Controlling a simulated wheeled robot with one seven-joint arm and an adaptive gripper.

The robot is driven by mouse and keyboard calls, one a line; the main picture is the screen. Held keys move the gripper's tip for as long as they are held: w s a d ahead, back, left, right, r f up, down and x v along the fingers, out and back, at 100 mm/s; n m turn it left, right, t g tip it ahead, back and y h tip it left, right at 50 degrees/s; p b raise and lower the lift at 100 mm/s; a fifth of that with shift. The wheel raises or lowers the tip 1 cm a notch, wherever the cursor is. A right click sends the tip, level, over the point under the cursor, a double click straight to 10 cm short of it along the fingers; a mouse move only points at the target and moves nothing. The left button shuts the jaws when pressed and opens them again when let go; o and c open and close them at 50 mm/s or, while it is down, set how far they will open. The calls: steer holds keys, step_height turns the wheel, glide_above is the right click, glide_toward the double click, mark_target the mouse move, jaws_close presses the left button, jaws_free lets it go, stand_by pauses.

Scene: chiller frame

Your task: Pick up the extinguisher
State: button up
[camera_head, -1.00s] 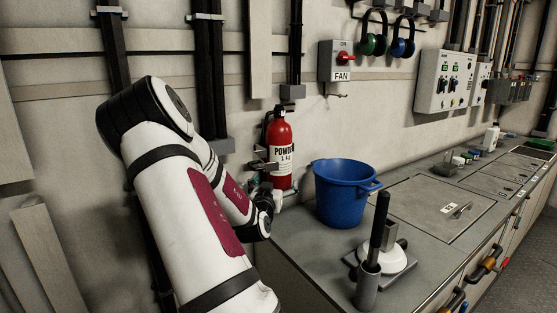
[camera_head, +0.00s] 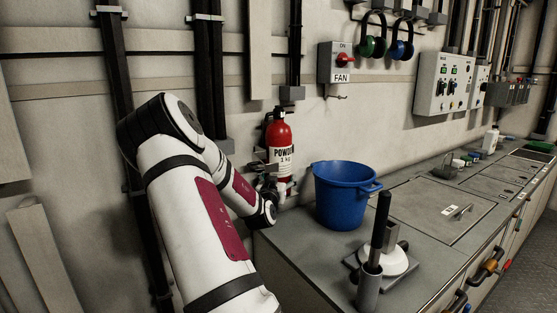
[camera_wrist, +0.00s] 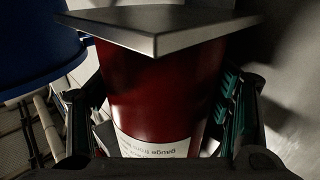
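The red fire extinguisher (camera_head: 280,137) with a white POWDER label stands upright against the wall, left of the blue bucket. My gripper (camera_head: 277,183) is at its lower part, largely hidden by my arm and small in the head view. In the wrist view the red cylinder (camera_wrist: 160,90) lies between the two green-padded fingers of my gripper (camera_wrist: 158,115), with part of its white label showing. The fingers are spread around it. Narrow gaps seem to show beside the cylinder, so a firm hold is not visible.
A grey metal corner (camera_wrist: 155,22) crosses in front of the cylinder in the wrist view. The blue bucket (camera_head: 342,197) stands close on the right, on the grey counter (camera_head: 310,252). A grey stand with a black rod (camera_head: 382,230) is nearer. The fan switch box (camera_head: 341,63) hangs above.

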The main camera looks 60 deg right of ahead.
steer(key=c, duration=0.9)
steer(key=shift+r, duration=0.2)
steer(key=shift+c, duration=1.4)
